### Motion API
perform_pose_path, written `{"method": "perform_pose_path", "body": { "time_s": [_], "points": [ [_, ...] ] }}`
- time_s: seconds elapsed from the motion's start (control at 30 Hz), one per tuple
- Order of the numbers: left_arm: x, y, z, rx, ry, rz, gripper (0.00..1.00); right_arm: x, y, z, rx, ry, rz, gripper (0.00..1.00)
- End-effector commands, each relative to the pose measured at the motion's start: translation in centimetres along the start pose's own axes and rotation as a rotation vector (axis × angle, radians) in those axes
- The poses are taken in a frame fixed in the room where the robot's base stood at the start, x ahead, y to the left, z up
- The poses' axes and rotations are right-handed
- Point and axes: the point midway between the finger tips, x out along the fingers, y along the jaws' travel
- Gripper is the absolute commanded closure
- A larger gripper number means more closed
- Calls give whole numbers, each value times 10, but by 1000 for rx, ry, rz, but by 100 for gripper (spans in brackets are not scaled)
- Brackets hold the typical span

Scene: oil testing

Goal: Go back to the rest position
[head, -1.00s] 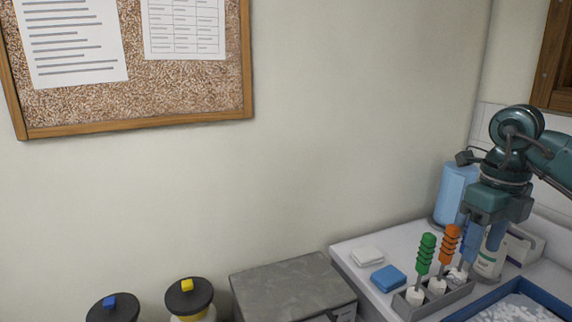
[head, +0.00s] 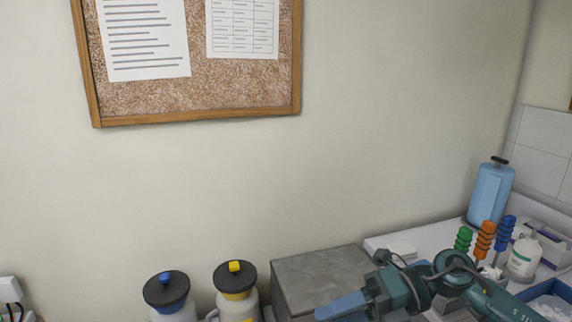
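My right arm comes in from the right edge, low in the head view. Its gripper (head: 338,307) points left with blue fingers in front of the grey box. The fingers overlap from this angle, so I cannot tell how far apart they are; no held object shows. My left gripper is not in view. Three ribbed-handled tools, green (head: 463,239), orange (head: 485,238) and blue (head: 505,233), stand upright behind my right arm. My arm hides their lower ends.
A grey box (head: 315,275) stands at bottom centre. Containers with a blue-knobbed lid (head: 166,289) and a yellow-knobbed lid (head: 235,278) stand left of it. A blue bottle (head: 491,195), white bottle (head: 524,255) and blue tray (head: 547,293) are at right. A corkboard (head: 200,98) hangs on the wall.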

Motion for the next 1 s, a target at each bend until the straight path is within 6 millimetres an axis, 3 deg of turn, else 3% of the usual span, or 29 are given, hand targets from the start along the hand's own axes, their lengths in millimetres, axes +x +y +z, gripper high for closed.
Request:
{"method": "perform_pose_path", "body": {
  "time_s": [0.03,0.1,0.23,0.37,0.43,0.6,0.7,0.83,1.0],
  "points": [
    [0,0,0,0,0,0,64,18,5,-1,75,-69,139,53],
    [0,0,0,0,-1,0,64,31,11,5,190,-191,313,53],
    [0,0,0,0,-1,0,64,34,-1,18,469,-453,582,53],
    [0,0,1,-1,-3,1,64,22,-51,17,819,-741,764,53],
    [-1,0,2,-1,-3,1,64,17,-90,5,1032,-897,824,53],
    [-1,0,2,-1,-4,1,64,15,-193,-69,1563,-1238,847,53],
    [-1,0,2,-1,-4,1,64,22,-232,-120,1809,-1369,810,53],
    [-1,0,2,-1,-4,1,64,31,-260,-174,2033,-1470,754,53],
    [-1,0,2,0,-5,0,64,38,-272,-205,2155,-1519,712,53]
  ]
}}
